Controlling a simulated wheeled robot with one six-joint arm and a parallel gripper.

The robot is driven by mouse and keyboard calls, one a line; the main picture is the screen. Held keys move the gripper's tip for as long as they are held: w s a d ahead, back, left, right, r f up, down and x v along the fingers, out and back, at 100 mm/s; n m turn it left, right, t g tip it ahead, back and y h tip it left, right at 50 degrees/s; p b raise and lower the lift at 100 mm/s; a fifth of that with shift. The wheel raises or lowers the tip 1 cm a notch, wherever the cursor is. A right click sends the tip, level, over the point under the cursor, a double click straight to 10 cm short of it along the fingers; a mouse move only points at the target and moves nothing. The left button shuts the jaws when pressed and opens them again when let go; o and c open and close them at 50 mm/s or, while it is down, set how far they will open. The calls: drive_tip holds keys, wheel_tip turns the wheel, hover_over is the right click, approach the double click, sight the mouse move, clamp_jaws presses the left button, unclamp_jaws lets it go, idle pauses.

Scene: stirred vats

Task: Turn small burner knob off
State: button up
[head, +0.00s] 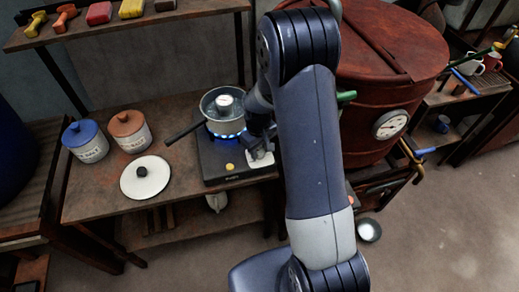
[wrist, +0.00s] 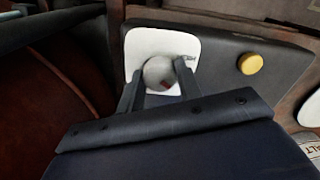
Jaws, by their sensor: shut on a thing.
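The small burner knob (wrist: 157,72) is a pale grey ball-like knob with a small red mark, on a white plate (wrist: 143,43) at the end of the dark stove. My gripper (wrist: 160,76) has one finger on each side of it and is shut on it. In the head view my gripper (head: 259,143) is at the right front of the stove (head: 211,160), above the white plate (head: 262,160); my arm hides part of this area. Blue flames (head: 226,134) burn under a steel pan (head: 222,108) on the stove.
A yellow knob (wrist: 250,63) sits on the stove beside the white plate. Left of the stove are two lidded jars, blue (head: 86,141) and brown (head: 130,131), and a white lid (head: 145,177). A large red vat (head: 385,60) stands close on the right.

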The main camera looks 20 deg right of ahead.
sight(258, 150)
drive_tip(key=m+b, duration=0.2)
drive_tip(key=m, duration=0.3)
drive_tip(key=m+b, duration=0.1)
drive_tip(key=m, duration=0.5)
drive_tip(key=shift+b, duration=0.4)
drive_tip(key=shift+m, duration=0.3)
drive_tip(key=o, duration=1)
drive_tip(key=shift+c, duration=0.2)
wheel_tip(258, 150, up, 11)
drive_tip(key=shift+w+a, duration=0.15)
drive_tip(key=shift+f, duration=0.15)
wheel_tip(258, 150, down, 11)
drive_tip(key=shift+r, duration=0.1)
